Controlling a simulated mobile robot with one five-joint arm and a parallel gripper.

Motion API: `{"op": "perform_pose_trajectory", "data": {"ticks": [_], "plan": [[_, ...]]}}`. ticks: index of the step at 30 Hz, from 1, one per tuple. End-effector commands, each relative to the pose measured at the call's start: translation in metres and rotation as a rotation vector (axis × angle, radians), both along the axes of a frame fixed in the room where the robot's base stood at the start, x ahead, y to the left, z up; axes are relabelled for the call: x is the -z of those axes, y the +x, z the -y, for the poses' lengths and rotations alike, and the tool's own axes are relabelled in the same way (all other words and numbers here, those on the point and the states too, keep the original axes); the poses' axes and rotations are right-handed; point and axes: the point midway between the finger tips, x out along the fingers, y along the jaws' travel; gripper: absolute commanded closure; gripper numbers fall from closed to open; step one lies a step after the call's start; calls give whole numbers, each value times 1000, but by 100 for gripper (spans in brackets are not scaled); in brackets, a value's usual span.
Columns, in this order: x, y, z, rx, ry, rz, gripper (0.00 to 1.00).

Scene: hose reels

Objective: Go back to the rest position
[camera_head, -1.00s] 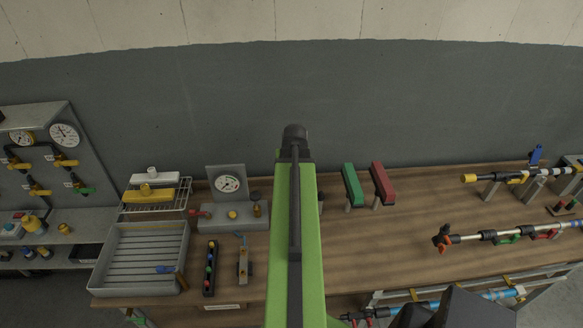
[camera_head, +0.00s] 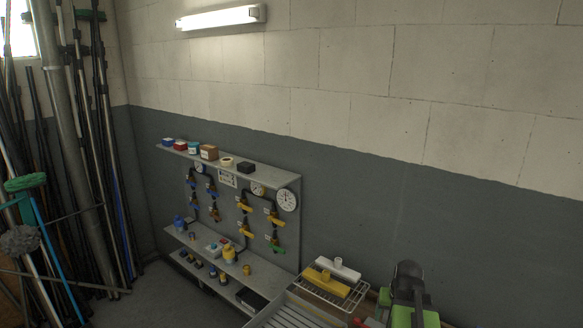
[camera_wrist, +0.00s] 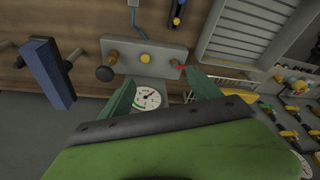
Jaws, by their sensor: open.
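My gripper (camera_wrist: 160,77) shows in the wrist view as two green fingers spread apart, with nothing between them. Past the fingertips is a grey block with knobs and a red lever (camera_wrist: 145,60) on the wooden bench, and a round white gauge (camera_wrist: 147,98) shows between the fingers. I cannot tell how far the fingers are from them. In the head view only part of my green arm shows at the bottom right; the fingers are out of view there.
In the wrist view a blue block (camera_wrist: 47,75) is at left and a slatted grey tray (camera_wrist: 253,35) at upper right. The head view shows a wire rack (camera_head: 325,296), a valve panel (camera_head: 233,205) and poles (camera_head: 70,140) leaning in the left corner.

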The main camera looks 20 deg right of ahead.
Motion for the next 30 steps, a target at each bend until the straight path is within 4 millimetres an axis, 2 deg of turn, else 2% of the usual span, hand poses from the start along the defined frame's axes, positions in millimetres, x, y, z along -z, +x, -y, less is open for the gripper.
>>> {"op": "perform_pose_trajectory", "data": {"ticks": [1, 3, 6, 12, 16, 17, 18, 23, 30], "plan": [[1, 19, -45, -75, 12, -19, 28], [3, 36, -100, -163, 26, -50, 28], [5, 49, -168, -271, 38, -90, 28], [7, 53, -277, -442, 47, -156, 28], [8, 46, -338, -542, 47, -195, 28], [13, 44, -348, -558, 46, -203, 28], [38, 43, -341, -546, 47, -206, 28], [86, 37, -339, -543, 53, -220, 28], [171, 27, -339, -542, 61, -249, 28]]}}
